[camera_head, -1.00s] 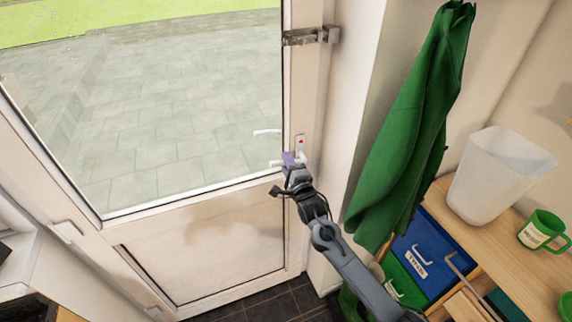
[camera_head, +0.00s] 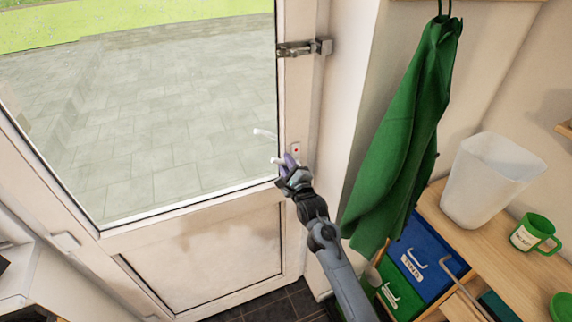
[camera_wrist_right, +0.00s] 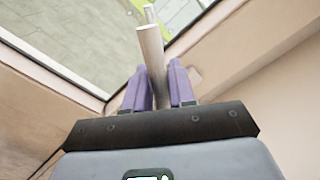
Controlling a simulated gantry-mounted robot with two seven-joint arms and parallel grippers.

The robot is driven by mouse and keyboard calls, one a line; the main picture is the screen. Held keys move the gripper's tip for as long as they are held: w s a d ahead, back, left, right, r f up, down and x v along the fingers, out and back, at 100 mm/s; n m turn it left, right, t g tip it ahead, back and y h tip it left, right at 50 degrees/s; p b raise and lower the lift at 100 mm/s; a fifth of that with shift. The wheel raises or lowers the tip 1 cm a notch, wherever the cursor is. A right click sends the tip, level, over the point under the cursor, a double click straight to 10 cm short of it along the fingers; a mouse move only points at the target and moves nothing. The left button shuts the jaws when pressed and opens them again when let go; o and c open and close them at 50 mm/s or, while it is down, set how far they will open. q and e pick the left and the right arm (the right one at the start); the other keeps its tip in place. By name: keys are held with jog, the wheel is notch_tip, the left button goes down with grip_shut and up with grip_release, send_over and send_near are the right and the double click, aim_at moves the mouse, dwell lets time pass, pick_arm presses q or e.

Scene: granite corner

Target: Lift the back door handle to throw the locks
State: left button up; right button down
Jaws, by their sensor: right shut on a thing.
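The back door (camera_head: 205,255) is white with a large glass pane and appears closed. Its white lever handle (camera_head: 277,160) sits at the right edge, its free left end tilted a little upward. A second white lever (camera_head: 265,132) shows through the glass, tilted the same way. My right gripper (camera_head: 288,164), with purple fingers, is shut on the handle. In the right wrist view the handle (camera_wrist_right: 150,50) runs out between the two purple fingers (camera_wrist_right: 157,68). The handle's root is partly hidden by the gripper. My left gripper is not in view.
A red mark (camera_head: 296,150) is on the lock plate above the gripper. A metal fitting (camera_head: 305,47) is higher on the frame. A green cloth (camera_head: 405,130) hangs to the right, above a wooden shelf with a white bin (camera_head: 490,180) and green mug (camera_head: 535,232).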

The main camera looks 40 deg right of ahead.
jog(key=c, duration=1.1)
grip_release()
jog(key=b+v, duration=0.2)
jog(key=v, duration=0.9)
